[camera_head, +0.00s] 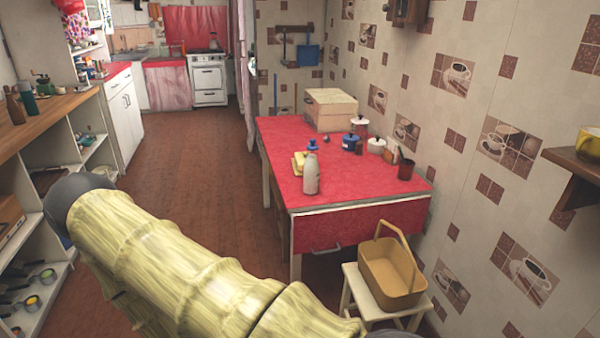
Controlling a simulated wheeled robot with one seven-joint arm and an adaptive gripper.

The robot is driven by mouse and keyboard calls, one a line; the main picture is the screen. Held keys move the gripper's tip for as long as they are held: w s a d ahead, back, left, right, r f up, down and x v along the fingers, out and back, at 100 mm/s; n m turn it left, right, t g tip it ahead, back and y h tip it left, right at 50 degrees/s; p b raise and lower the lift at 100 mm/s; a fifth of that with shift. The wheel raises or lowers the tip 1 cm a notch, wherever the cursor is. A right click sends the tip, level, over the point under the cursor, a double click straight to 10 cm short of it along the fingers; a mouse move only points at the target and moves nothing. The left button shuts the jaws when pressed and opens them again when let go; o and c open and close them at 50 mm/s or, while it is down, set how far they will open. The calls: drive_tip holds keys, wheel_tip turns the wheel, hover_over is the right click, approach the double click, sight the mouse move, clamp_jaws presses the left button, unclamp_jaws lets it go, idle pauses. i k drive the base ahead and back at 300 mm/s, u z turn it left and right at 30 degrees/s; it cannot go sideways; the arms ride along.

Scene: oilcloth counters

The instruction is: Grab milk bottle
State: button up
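My arm, pale yellow and ribbed, crosses the lower left of the view, well short of the bottle. My gripper is out of the picture, so its state does not show.
A basket (390,270) sits on a stool in front. Shelves line the left; the brown floor between is clear.

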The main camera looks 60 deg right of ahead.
sight(311, 166)
drive_tip(key=z, duration=2.05)
